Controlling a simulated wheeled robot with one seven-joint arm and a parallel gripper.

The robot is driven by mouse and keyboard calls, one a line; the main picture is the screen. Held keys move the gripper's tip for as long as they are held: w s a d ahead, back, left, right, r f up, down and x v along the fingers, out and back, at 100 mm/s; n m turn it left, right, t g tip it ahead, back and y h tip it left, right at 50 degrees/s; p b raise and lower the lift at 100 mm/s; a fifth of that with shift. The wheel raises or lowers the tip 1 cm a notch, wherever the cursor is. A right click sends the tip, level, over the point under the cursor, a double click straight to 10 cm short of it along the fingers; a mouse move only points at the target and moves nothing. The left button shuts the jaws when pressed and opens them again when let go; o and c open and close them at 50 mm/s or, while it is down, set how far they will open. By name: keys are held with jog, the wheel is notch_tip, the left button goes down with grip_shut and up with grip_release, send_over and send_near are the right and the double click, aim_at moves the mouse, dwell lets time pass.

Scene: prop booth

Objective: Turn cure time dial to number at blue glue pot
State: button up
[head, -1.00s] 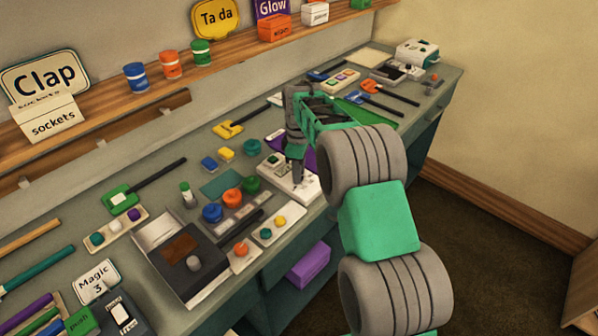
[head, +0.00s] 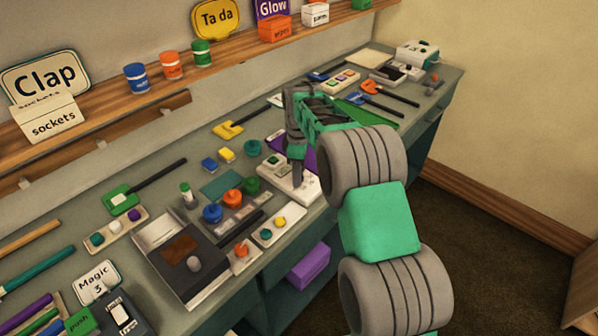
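A blue glue pot (head: 213,213) stands at the left of a row with an orange pot (head: 232,198) and a green pot (head: 251,185). A grey strip (head: 240,214) lies in front of them; any numbers on it are too small to read. A white panel (head: 273,172) lies to the right of the pots, with a small green part at its left end. My gripper (head: 296,183) points down over this panel, its fingers at or just above the surface. It hides the panel's middle, so I cannot make out a dial or contact. The finger gap cannot be made out.
A white plate (head: 288,234) with yellow and green buttons and a plate with an orange knob (head: 241,250) lie at the bench's front edge. Tools lie beyond my arm.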

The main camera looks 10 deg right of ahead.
jog(key=shift+r, duration=0.1)
notch_tip(320, 180, up, 7)
jog(key=shift+f+b, duration=0.1)
jog(key=shift+b, duration=0.45)
jog(key=shift+r, duration=0.4)
jog(key=shift+s+r, duration=0.1)
jog(key=shift+r, duration=0.1)
jog(key=s+r+m+t, duration=0.1)
jog(key=s+r+m, duration=0.2)
jog(key=s, duration=0.4)
jog(key=s+r+m+t, duration=0.1)
jog(key=s+r+m, duration=0.25)
jog(key=s, duration=0.35)
jog(key=s+f+m, duration=0.3)
jog(key=s, duration=0.4)
jog(key=s+f+m+t, duration=0.1)
jog(key=s+f+m, duration=0.2)
jog(key=s, duration=0.4)
jog(key=shift+s+d+f+m+t, duration=0.15)
jog(key=shift+s+f+m+t, duration=0.15)
jog(key=shift+m, duration=0.25)
